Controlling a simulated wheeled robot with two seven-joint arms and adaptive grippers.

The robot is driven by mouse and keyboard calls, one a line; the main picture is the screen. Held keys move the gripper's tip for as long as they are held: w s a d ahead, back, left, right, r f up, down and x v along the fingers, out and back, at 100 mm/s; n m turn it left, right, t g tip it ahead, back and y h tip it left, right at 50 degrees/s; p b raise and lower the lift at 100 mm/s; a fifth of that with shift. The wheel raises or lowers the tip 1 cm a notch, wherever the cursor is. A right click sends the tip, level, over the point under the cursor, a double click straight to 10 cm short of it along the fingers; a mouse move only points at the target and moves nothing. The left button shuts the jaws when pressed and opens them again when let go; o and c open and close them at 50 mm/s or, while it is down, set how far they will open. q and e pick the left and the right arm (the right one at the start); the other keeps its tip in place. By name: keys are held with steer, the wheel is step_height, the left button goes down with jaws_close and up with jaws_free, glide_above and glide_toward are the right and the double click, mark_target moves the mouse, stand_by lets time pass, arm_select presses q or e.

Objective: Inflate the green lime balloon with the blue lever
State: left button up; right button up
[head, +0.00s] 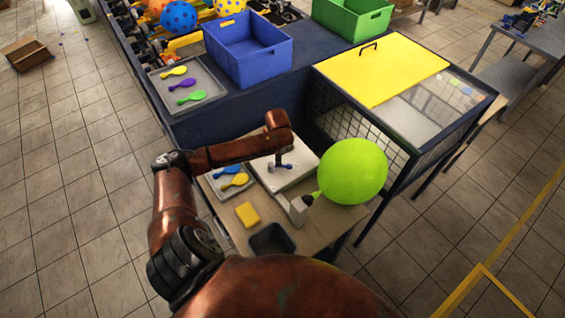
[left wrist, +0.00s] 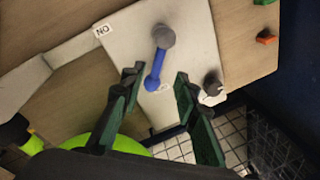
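The lime green balloon (head: 352,171) is large and round in the head view, its neck at the pale nozzle (head: 299,209) on the wooden bench. It also shows partly in the left wrist view (left wrist: 110,139), behind my fingers. The blue lever (left wrist: 156,70) sits on a white panel (left wrist: 195,40) with a grey round pivot at its top. It appears small in the head view (head: 283,167). My left gripper (left wrist: 157,76) is open, with its fingertips on either side of the lever's lower end. I cannot tell whether they touch it. My right gripper is not in view.
A small tray with blue and yellow balloons, a yellow sponge (head: 248,214) and a dark tray (head: 271,239) share the bench. A dark knob (left wrist: 212,83) is right of the lever. Behind stand a blue crate (head: 247,52) and a yellow-topped mesh cage (head: 380,72).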

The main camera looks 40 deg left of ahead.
arm_select(q)
steer(key=f, duration=0.5)
steer(key=shift+w+a, duration=0.2)
steer(key=shift+w, duration=0.2)
steer(key=shift+f, duration=0.6)
jaws_close()
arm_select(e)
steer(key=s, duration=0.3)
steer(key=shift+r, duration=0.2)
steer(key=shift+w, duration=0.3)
